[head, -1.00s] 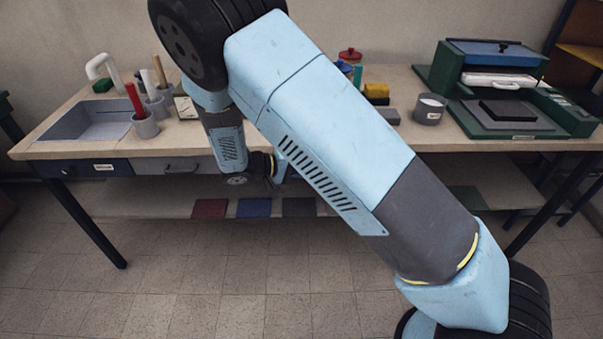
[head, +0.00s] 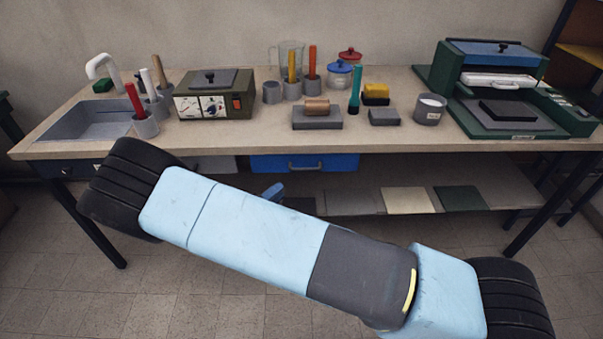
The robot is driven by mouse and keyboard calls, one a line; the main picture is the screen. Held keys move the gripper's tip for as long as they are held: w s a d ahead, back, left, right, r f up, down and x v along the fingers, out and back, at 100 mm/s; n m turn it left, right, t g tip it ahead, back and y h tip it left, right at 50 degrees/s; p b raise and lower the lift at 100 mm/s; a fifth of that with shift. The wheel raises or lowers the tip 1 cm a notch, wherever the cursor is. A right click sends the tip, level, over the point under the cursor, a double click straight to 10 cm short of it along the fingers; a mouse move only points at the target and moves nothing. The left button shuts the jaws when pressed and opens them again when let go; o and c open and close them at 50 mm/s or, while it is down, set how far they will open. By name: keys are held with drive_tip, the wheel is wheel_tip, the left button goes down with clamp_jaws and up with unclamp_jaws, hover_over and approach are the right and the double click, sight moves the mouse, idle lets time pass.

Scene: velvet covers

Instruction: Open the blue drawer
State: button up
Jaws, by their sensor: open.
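The blue drawer (head: 270,163) sits under the front edge of the workbench near the middle, in the head view. Its bright blue front carries a grey bar handle (head: 305,167). The front looks flush under the bench top, so the drawer looks closed. My light blue arm crosses the picture below the drawer. My gripper does not show clearly. A small blue piece of my arm's far end sticks up behind the arm, below and left of the drawer handle. The rest of that end is hidden.
A grey drawer (head: 215,165) is left of the blue one. A lower shelf with coloured squares lies beneath.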

drive_tip(key=x, duration=1.1)
drive_tip(key=shift+w+d, duration=0.2)
drive_tip(key=shift+w, duration=0.1)
drive_tip(key=shift+c, duration=0.4)
clamp_jaws()
